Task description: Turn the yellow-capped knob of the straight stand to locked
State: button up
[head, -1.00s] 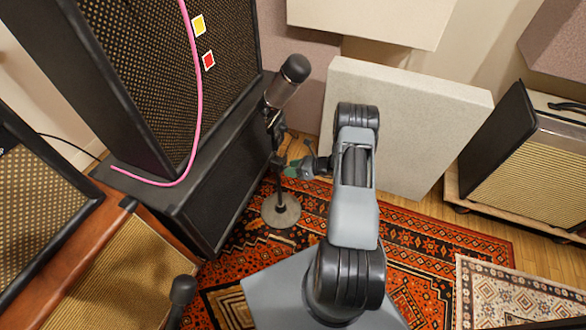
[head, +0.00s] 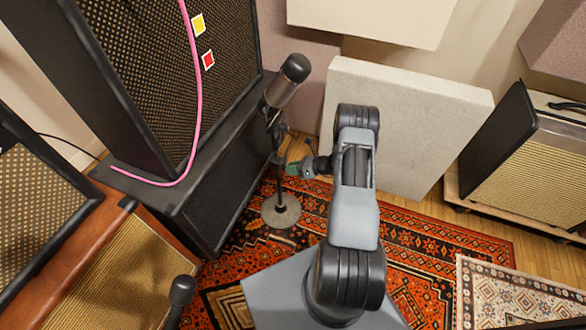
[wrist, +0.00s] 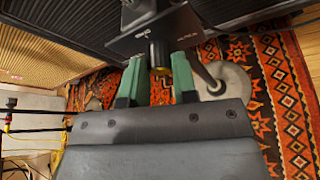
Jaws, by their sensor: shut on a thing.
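The straight stand (head: 279,185) has a round metal base on the rug and a microphone (head: 287,77) at its top. In the head view my gripper (head: 297,163) reaches the stand from the right, below the microphone. The knob itself is too small to make out there. I cannot tell which marking the knob points to.
A tall black speaker cabinet (head: 150,80) with a pink cable (head: 196,110) stands close left of the stand. A pale panel (head: 405,120) stands behind my arm. Another microphone (head: 182,292) is at the lower left.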

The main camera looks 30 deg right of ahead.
jog(key=shift+w+d+f+m+y+b, duration=0.15)
jog(key=shift+m+y+b, duration=0.95)
jog(key=shift+m, duration=1.25)
jog(key=shift+s+a+f+m+y+b, duration=0.15)
jog(key=shift+m+y+b, duration=0.95)
jog(key=shift+m, duration=1.2)
jog(key=shift+w+d+f+m+y+b, duration=0.2)
jog(key=shift+m+y+b, duration=0.85)
jog(key=shift+m, duration=1.3)
jog(key=o, duration=0.9)
jog(key=shift+s, duration=0.1)
jog(key=p+v, duration=0.1)
jog(key=v, duration=1.2)
jog(key=shift+s+d+f, duration=0.15)
jog(key=shift+d+f, duration=0.05)
jog(key=shift+d, duration=0.1)
